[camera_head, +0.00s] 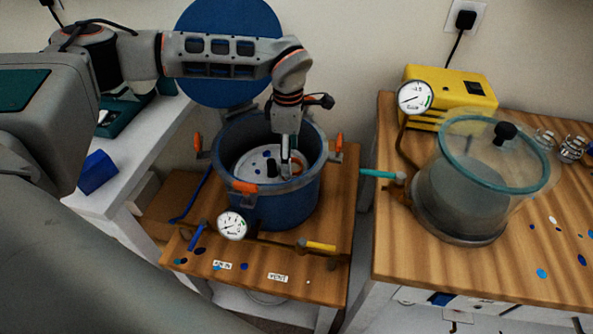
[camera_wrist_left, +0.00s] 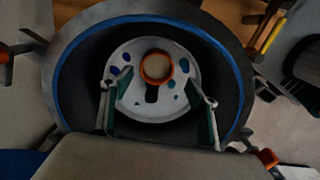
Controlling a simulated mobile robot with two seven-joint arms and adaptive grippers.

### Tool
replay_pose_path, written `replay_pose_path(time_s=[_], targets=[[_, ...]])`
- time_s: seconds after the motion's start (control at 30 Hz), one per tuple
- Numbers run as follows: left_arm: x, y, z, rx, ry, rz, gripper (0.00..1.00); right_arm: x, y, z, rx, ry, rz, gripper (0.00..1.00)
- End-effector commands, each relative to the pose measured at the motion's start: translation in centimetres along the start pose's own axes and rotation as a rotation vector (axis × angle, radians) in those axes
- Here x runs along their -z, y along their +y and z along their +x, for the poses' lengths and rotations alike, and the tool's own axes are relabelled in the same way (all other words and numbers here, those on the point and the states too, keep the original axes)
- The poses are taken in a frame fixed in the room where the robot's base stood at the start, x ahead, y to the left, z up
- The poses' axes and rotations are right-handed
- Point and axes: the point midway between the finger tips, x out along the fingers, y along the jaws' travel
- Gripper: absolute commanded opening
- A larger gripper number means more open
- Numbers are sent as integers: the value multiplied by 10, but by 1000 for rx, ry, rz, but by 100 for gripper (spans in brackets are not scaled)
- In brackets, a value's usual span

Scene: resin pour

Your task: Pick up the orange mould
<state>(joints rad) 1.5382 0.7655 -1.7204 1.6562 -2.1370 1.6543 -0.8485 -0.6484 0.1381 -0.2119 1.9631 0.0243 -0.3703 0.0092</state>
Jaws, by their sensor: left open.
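The orange mould (camera_wrist_left: 157,81), a small round ring with a pale beige middle, sits on a white speckled disc (camera_wrist_left: 130,98) inside the blue pot (camera_head: 284,206). My left gripper (camera_head: 285,166) reaches down into the pot from above. In the left wrist view, its two fingers (camera_wrist_left: 158,98) are wide apart, one on each side of the disc, with nothing between them held. The mould lies beyond the fingertips in that view, apart from both fingers. My right gripper is not in view.
The pot's rim carries orange clamps (camera_head: 244,187) and surrounds my gripper closely. A pressure gauge (camera_head: 232,226) stands at its front. On the right bench are a glass-lidded chamber (camera_head: 460,200) and a yellow pump (camera_head: 452,92). A blue round lid (camera_head: 230,20) stands behind my arm.

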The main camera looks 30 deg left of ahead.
Motion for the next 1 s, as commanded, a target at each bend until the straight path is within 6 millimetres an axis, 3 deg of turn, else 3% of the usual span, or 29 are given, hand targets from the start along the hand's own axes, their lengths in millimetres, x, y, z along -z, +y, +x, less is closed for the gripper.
replay_pose_path(time_s=[0.5, 0.73, 0.77, 0.9, 0.93, 1.0], targets=[[-5, 6, 57, 3, -1, -1, 60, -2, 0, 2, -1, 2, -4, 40], [-5, 6, 59, 1, -2, -1, 60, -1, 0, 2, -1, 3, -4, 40], [-5, 6, 59, 2, -2, -1, 57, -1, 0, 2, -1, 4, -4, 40], [-5, 6, 59, 2, -2, -1, 21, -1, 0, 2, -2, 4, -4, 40], [-5, 6, 59, 2, -2, -1, 16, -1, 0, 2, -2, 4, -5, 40], [-5, 6, 59, 2, -2, -1, 16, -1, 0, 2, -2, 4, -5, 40]])
